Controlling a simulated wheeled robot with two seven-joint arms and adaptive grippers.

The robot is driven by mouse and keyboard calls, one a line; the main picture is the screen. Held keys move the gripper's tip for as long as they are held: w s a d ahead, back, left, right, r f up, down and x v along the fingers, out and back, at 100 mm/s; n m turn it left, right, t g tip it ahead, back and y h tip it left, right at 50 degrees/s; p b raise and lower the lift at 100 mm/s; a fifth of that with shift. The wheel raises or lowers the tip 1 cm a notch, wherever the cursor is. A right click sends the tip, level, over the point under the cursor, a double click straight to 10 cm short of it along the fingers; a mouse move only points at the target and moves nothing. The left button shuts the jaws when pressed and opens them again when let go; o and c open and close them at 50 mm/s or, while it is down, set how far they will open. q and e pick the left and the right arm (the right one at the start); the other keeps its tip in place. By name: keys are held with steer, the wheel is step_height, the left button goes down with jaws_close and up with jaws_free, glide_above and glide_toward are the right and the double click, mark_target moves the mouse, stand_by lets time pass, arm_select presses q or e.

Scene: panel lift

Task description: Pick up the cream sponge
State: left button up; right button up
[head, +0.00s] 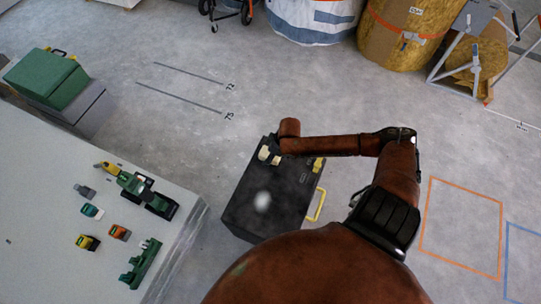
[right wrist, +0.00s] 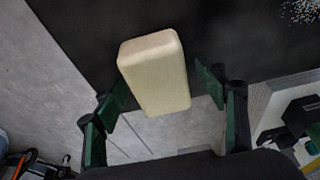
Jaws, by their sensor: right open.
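The cream sponge (right wrist: 157,75) is a rounded pale block in the right wrist view. It is at the dark top of the black case (head: 258,209), near its edge. My right gripper (right wrist: 160,98) is open, with one green-padded finger on each side of the sponge; whether either finger touches it, I cannot tell. In the head view my arm covers most of this gripper. Two small pale pieces show beside the arm's end on the case; which one is the sponge is too small to tell. My left gripper is not in view.
A pale table (head: 50,190) at left holds several small tools and coloured blocks. A green box (head: 47,78) stands behind it. A yellow handle (head: 317,205) sticks out from the case's right side. Bags and bales stand at the back. The floor between is clear.

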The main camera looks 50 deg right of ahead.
stand_by(0.3)
steer(key=c, duration=1.2)
steer(key=shift+c, duration=0.2)
